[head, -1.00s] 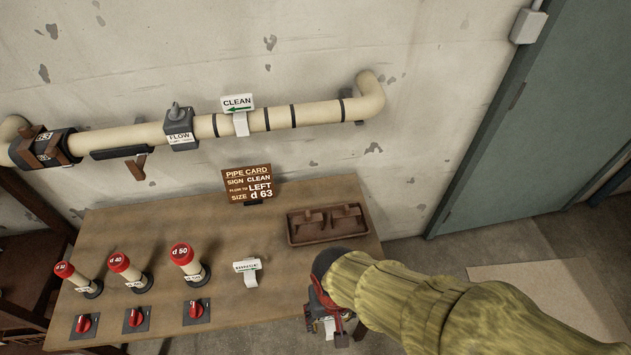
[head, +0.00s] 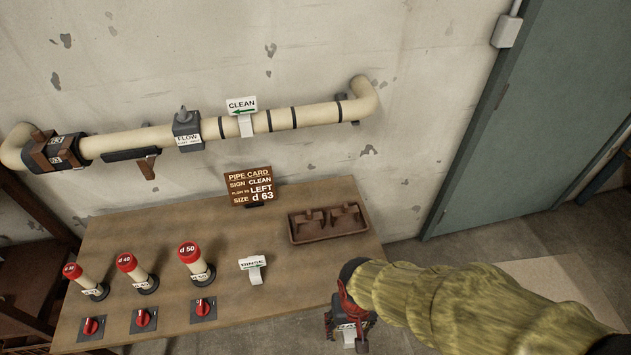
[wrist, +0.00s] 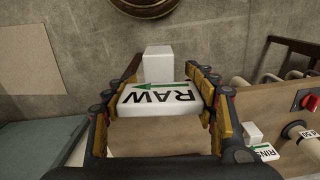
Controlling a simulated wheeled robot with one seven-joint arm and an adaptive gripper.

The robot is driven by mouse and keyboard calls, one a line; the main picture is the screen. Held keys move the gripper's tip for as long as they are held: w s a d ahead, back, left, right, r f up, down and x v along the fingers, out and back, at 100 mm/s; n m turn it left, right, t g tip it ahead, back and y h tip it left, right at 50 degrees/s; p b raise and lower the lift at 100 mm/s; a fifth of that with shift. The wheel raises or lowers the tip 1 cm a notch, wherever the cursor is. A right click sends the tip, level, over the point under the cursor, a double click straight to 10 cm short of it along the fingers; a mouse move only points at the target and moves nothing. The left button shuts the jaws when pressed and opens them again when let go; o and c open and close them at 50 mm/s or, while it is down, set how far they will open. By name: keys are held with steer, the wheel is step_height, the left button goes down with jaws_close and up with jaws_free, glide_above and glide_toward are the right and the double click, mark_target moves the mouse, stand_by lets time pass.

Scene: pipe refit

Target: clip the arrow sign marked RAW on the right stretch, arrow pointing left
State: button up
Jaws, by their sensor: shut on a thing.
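My gripper (head: 346,330) is off the front right edge of the workbench in the head view. It is shut on the white RAW sign (wrist: 158,98), between its two yellow-padded fingers in the wrist view. The lettering is upside down there, and the green arrowhead is toward the left of that picture. A white block-like part (wrist: 158,63) shows beyond the sign's face. In the head view the held sign is small and partly hidden. The cream pipe (head: 315,115) runs along the wall. A CLEAN sign (head: 241,105) with a green left-pointing arrow is clipped on it, right of the FLOW box (head: 187,131).
The workbench (head: 200,225) bears a brown pipe card (head: 249,186) reading CLEAN, LEFT, d 63. It also bears a RINSE sign (head: 253,265), a brown tray (head: 328,223), red-capped pipe pieces (head: 190,258) and red knobs (head: 203,304). A green door (head: 530,120) is at right.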

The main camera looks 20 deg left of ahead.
steer(key=w+d+f+m, duration=0.5)
steer(key=w+d+f, duration=1.3)
steer(key=w+d, duration=0.3)
steer(key=shift+w+d, duration=0.15)
steer(key=shift+w, duration=0.45)
